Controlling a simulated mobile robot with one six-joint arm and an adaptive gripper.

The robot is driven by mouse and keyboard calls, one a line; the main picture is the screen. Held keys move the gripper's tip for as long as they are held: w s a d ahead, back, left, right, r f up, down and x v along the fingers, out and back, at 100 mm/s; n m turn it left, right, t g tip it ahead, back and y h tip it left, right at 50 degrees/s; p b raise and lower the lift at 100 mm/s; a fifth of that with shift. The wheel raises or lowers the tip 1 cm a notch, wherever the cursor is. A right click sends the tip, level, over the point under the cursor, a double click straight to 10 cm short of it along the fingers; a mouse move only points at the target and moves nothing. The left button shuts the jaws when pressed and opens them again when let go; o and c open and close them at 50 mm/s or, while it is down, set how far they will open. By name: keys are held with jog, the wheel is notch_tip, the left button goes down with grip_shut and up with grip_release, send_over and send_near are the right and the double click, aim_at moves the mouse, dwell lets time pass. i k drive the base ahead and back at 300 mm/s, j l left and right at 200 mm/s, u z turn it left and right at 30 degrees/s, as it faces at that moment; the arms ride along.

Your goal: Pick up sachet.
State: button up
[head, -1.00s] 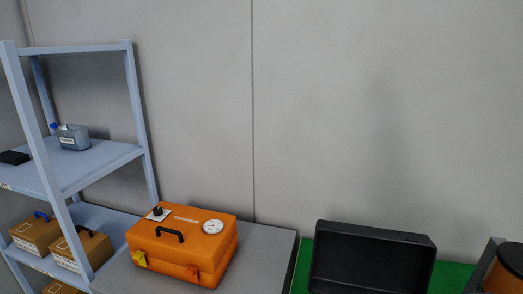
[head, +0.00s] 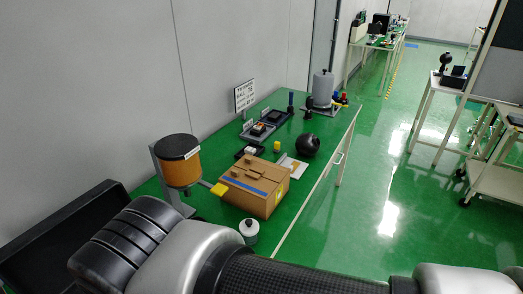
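I cannot make out a sachet for sure. A small flat pale item (head: 293,167) lies on the green table (head: 325,165), between the cardboard box and a black round object, and it is too small to identify. My arm crosses the bottom of the head view, well in front of the table. My gripper is not in view.
On the table are a cardboard box (head: 255,187), an orange container with a black lid (head: 177,163), a white bottle (head: 249,231), a black round object (head: 307,145) and small trays. A black bin (head: 60,235) stands left. Green floor (head: 385,190) is open to the right.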

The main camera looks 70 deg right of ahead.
aim_at(250, 150)
jog(key=z, duration=2)
jog(key=i+l+u, duration=0.15)
jog(key=u, duration=0.3)
jog(key=i+l+u, duration=0.1)
jog(key=l+u, duration=0.75)
jog(key=i+l+u, duration=0.1)
jog(key=l+u, duration=0.15)
jog(key=u, duration=0.2)
jog(key=l+u, duration=0.1)
jog(key=l, duration=0.6)
jog(key=l+u, duration=0.1)
jog(key=l, duration=0.6)
jog(key=k+l, duration=0.1)
jog(key=l, duration=0.6)
jog(key=k+l+u, duration=0.15)
jog(key=l, duration=0.6)
jog(key=i+l, duration=0.25)
jog(key=l, duration=0.2)
